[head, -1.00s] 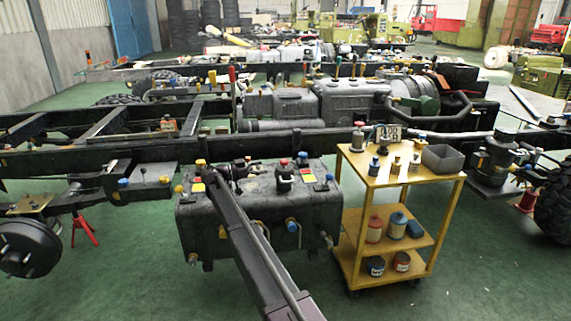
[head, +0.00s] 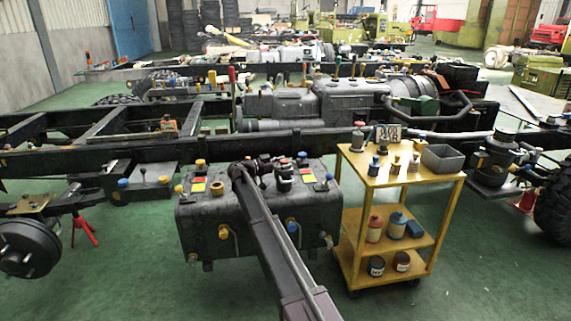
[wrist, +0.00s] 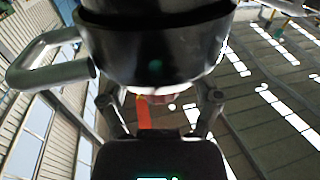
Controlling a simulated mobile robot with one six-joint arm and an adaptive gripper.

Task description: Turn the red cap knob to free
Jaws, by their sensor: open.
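A dark tank (head: 262,215) stands at the middle of the head view, with several coloured caps and red-and-yellow plates on top. A reddish rounded piece (wrist: 158,97) and an orange-red strip (wrist: 143,116) show between the fingers, partly hidden by my dark wrist parts. I cannot tell whether the fingers touch the piece, or which way the knob points.
A yellow trolley (head: 345,245) with small parts, a grey bin (head: 443,158) and tins stands right of the tank. A long chassis rail (head: 120,151) runs behind the tank. A red stand (head: 85,230) is at left. The green floor in front is clear.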

